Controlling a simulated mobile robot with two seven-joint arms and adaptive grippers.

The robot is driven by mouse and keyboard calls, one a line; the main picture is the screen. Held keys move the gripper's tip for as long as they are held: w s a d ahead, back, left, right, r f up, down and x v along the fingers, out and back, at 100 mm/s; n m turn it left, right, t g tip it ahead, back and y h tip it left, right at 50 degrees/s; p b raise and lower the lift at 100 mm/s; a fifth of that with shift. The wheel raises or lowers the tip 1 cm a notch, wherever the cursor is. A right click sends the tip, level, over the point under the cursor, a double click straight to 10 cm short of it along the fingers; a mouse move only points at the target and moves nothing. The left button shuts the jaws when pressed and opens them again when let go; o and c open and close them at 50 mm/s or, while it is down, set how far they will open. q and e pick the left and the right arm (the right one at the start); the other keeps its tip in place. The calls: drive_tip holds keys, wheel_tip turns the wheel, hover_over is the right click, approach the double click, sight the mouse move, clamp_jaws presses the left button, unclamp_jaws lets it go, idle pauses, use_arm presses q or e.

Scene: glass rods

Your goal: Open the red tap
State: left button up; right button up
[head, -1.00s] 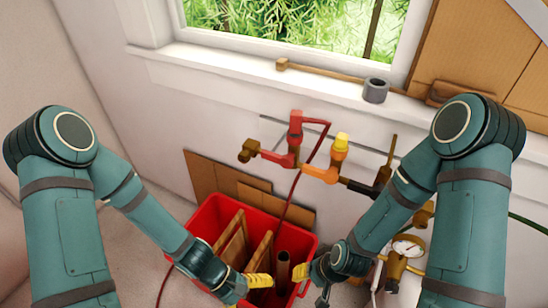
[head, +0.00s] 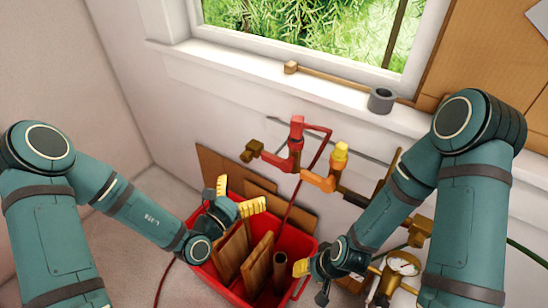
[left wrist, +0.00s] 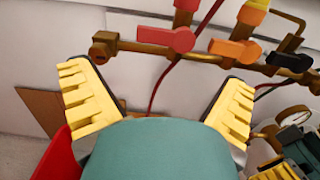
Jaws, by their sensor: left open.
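The red tap shows in the head view (head: 296,132) on a brass pipe along the wall, its red lever (head: 273,161) lying along the pipe. In the left wrist view the red lever (left wrist: 168,38) is at upper middle, pointing left. My left gripper (head: 237,197) is open and empty, with its yellow fingers spread over the red crate, below and left of the tap. In the left wrist view the lever is ahead of the gap between the fingers (left wrist: 157,78), not touching them. My right gripper (head: 305,268) is low beside the crate; its jaws are not clear.
A yellow-topped tap with an orange lever (head: 318,181) sits right of the red one, then a black lever. The red crate (head: 300,238) holding boards stands below. A gauge (head: 402,264) is at right.

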sight(272, 160)
use_arm(q)
drive_tip(key=b+x, duration=0.1)
drive_tip(key=x, duration=1.2)
drive_tip(key=shift+w+d, duration=0.1)
drive_tip(key=shift+d, duration=0.15)
drive_tip(key=c, duration=1)
